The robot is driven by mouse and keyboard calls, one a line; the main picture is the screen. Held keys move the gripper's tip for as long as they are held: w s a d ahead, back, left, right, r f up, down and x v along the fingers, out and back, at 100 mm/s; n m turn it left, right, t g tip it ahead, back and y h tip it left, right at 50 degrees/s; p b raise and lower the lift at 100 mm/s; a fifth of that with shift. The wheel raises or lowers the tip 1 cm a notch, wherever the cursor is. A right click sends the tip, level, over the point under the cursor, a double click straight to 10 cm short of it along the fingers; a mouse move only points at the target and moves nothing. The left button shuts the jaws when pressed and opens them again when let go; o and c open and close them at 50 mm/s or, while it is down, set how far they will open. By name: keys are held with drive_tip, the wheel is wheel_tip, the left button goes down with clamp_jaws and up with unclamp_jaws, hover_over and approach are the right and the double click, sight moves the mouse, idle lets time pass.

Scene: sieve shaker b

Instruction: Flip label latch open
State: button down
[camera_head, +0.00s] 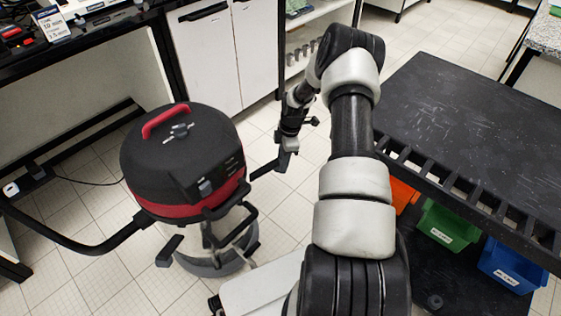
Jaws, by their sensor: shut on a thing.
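A round black vacuum unit (185,158) with a red band and red top handle stands on the floor at left. Its front carries a black box with a grey switch (205,187). Black lever-like parts hang at its lower side, one at the lower left (169,251). My gripper (286,154) is to the right of the vacuum, small in the view. It is shut at the outer end of a short black bar (268,170) that points toward the vacuum's right side. The exact grip is too small to see. No label on a latch is readable.
A black hose (85,245) runs left from the vacuum. White cabinets (215,60) and a black bench stand behind. A black slotted table (470,125) is at right, with red, green (447,228) and blue bins (512,265) below. Tiled floor is free behind my arm.

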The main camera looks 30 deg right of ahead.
drive_tip(key=shift+s+d+f, duration=0.25)
drive_tip(key=shift+d+f, duration=0.2)
drive_tip(key=shift+d, duration=0.25)
drive_tip(key=c, duration=1.2)
unclamp_jaws()
drive_tip(key=shift+w+a, duration=0.1)
drive_tip(key=shift+a, duration=0.05)
drive_tip(key=shift+r, duration=0.1)
wheel_tip(320, 180, up, 17)
drive_tip(key=d+p, duration=0.2)
drive_tip(key=p, duration=0.2)
drive_tip(key=shift+s+d, duration=0.15)
drive_tip(key=shift+s, duration=0.2)
